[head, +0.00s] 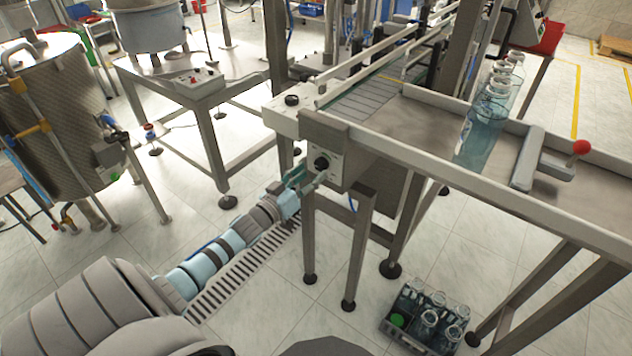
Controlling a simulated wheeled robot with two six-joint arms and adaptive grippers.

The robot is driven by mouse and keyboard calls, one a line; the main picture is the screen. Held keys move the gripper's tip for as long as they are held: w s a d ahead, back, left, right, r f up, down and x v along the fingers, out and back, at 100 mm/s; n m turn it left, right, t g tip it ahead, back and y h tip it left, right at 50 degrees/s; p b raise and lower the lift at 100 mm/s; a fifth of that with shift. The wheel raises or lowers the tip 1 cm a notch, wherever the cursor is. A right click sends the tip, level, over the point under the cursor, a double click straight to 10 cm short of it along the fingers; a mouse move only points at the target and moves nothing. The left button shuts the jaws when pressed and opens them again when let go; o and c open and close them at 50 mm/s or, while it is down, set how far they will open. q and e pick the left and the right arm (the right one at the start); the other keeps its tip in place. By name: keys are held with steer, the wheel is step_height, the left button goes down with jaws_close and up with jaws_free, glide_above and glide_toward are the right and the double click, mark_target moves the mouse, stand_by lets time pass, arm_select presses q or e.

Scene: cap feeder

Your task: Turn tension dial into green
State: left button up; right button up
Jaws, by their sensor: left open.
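The tension dial (321,163) is a small black knob on a pale panel at the near end of the conveyor frame, in the middle of the head view. Its green zone is too small to make out. My left gripper (307,183) is open just below and to the left of the dial, with its fingers pointing toward the panel. Whether a finger touches the dial cannot be told. A second black knob (292,100) sits on top of the white conveyor end. My right gripper is not in view.
The conveyor (365,105) runs away behind the panel. Clear bottles (483,133) stand on the steel table at right, near a red-knobbed lever (581,147). A crate (400,338) of bottles is on the floor. Steel legs (309,235) stand below the panel.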

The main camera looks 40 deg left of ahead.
mark_target(321, 164)
arm_select(q)
steer(key=shift+w+p, duration=0.35)
steer(key=shift+w, duration=0.5)
steer(key=shift+w+r, duration=0.15)
steer(key=shift+w, duration=0.35)
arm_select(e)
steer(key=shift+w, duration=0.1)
